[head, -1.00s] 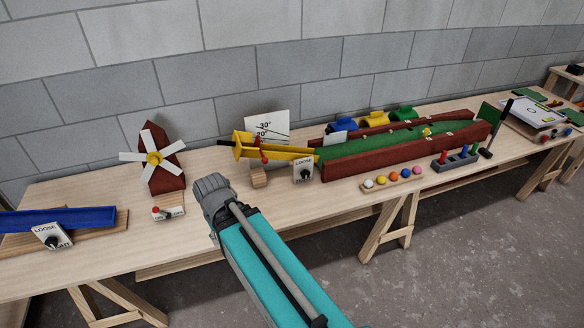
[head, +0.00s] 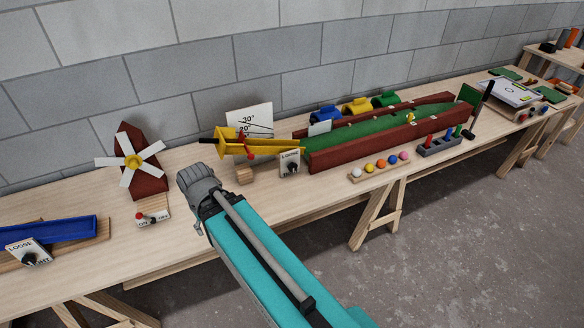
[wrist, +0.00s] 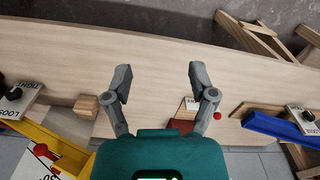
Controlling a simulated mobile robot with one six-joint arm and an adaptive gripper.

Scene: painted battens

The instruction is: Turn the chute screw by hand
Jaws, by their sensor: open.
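A yellow chute (head: 250,143) stands on the bench in front of a white angle card (head: 250,122). Beside its right end is a white LOOSE/TIGHT plate with a black knob (head: 291,169); this plate also shows at the left of the wrist view (wrist: 18,98). A second LOOSE/TIGHT plate with a dark knob (head: 30,258) is by the blue trough (head: 55,230) at far left. My gripper (wrist: 160,80) is open and empty above bare bench, between the two plates and apart from both.
A wooden block (head: 244,175) stands below the yellow chute. A windmill (head: 137,165) and a red-knobbed switch (head: 151,218) are left of my arm. A green, red-walled lane (head: 385,132) and a row of coloured balls (head: 381,164) lie right. The bench (wrist: 75,60) is bare under my gripper.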

